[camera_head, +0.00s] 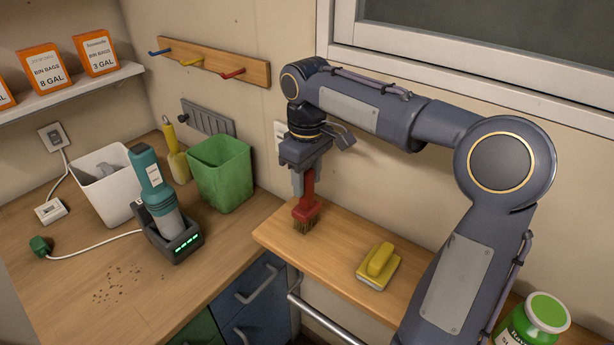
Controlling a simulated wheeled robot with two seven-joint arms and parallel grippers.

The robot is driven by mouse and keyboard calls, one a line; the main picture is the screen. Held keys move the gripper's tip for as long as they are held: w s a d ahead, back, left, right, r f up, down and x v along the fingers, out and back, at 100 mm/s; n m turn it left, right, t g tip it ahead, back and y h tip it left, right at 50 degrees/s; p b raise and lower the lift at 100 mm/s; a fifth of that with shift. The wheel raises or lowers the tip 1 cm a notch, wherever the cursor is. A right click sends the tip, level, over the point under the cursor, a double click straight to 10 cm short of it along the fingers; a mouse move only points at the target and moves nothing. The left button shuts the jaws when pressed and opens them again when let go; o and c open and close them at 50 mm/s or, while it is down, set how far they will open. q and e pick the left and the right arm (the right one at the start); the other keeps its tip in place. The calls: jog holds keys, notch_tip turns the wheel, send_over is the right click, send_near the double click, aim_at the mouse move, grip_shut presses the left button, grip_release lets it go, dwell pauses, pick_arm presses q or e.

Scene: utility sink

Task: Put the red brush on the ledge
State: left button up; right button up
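The red brush (306,207) is upright in the camera_head view, with its bristles down at the left end of the wooden ledge (330,255). The bristles appear to touch the ledge or hang just above it; I cannot tell which. My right gripper (304,178) points straight down over the brush, with its fingers around the top of the red handle. The fingers look closed on the handle, which hides part of it. My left gripper is not in view.
A yellow scrubber (379,266) lies on the ledge right of the brush. A green jar (535,322) stands farther right. On the left counter are a green bin (222,175), a white bin (108,185) and a teal handheld device (158,195) in its dock. A metal rail (318,318) runs below the ledge.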

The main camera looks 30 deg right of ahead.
jog(key=shift+o, duration=0.9)
jog(key=shift+r, duration=0.25)
notch_tip(320, 180, up, 12)
jog(key=shift+f+p, duration=0.1)
jog(key=shift+p, duration=0.85)
jog(key=s+a+f+m+t+y, duration=0.2)
jog(key=s+a+f+m, duration=0.1)
jog(key=s+f, duration=0.6)
jog(key=s+a+f+m+t+y, duration=0.1)
jog(key=s+a+f+m+t, duration=0.2)
jog(key=s+f, duration=0.5)
jog(key=s+a, duration=0.1)
jog(key=s, duration=0.4)
jog(key=shift+a+f+t+y, duration=0.3)
jog(key=shift+f+y, duration=0.05)
jog(key=shift+y, duration=0.05)
